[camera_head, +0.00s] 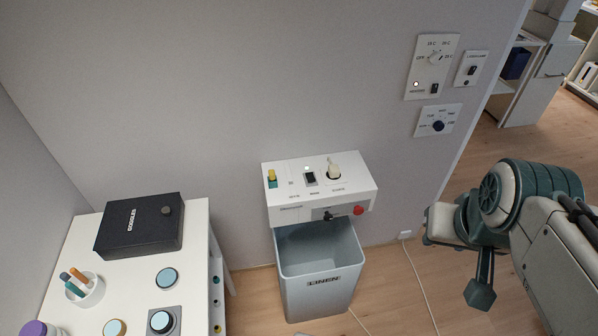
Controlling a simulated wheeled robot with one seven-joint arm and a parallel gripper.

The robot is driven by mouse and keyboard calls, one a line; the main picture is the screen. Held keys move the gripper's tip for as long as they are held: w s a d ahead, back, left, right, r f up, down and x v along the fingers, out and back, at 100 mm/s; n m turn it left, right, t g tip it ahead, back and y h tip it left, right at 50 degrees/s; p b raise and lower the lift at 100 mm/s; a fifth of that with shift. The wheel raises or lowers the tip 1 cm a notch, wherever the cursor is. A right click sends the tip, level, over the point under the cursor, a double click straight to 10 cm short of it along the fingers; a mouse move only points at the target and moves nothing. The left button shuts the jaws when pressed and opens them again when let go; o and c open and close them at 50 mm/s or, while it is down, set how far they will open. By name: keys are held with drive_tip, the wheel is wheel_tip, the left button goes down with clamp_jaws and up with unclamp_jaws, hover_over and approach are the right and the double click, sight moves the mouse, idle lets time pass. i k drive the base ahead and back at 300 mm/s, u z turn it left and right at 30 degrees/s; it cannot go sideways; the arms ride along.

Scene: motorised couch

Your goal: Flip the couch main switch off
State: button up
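A white control box (366,190) is fixed to the wall at the middle of the view. Its top carries a black rocker switch (310,178) with a small light beside it, a yellow-and-green switch (272,179) and a pale knob (334,172). Its front has a red button (358,210) and a dark key-like part (329,216). The labels are too small to read, so I cannot tell which is the couch main switch. My gripper (480,291) seems to hang at the lower right, apart from the box; its opening is unclear. No couch shows.
A grey bin (319,296) stands under the box. A white table (133,285) at left holds a black goggles box (140,225), a pen cup (84,291) and round buttons. Wall panels (431,68) with switches hang at upper right. A cable (421,284) lies on the floor.

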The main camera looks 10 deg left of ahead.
sight(310, 178)
drive_tip(key=u, duration=0.65)
drive_tip(key=i, duration=0.95)
drive_tip(key=u, duration=0.15)
